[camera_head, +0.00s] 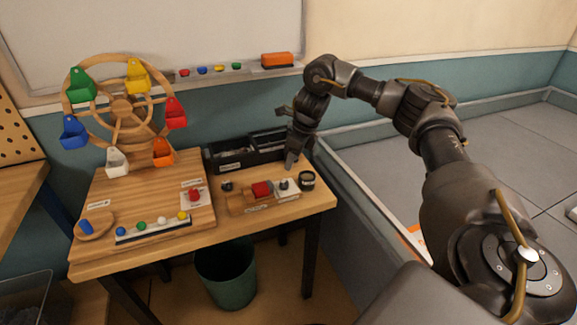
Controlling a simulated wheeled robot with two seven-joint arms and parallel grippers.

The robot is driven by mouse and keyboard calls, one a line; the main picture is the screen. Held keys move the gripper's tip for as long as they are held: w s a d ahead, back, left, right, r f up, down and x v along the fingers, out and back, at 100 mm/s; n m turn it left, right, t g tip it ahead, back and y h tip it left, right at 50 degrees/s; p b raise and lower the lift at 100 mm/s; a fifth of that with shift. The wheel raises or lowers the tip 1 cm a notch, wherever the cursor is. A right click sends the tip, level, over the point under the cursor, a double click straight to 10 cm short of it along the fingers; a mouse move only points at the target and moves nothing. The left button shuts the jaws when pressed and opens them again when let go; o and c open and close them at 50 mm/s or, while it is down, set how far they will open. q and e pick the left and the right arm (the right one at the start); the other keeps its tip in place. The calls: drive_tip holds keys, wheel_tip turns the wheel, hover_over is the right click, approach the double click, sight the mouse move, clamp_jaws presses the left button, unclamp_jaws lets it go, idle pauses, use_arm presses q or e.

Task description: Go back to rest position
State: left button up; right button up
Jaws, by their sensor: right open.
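My right arm comes in from the right, bends over at the wall and hangs down at the table's back right. My right gripper (285,139) is open, with one finger pointing left and the other down. It is in front of the black bin (268,141) and above the wooden block board (240,204) with its red piece. I see nothing held in it. My left gripper and arm are not in view. Whether a fingertip touches anything is too small to tell.
The wooden table (150,258) carries a ferris wheel (127,113) with several coloured buckets, a red button (194,195), a strip of coloured balls (153,229) and a small black cup (307,180). A green waste bin (227,280) stands below. Floor (500,170) at right is clear.

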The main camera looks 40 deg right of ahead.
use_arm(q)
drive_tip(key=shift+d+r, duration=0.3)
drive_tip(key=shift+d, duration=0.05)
use_arm(e)
drive_tip(key=shift+v, duration=0.95)
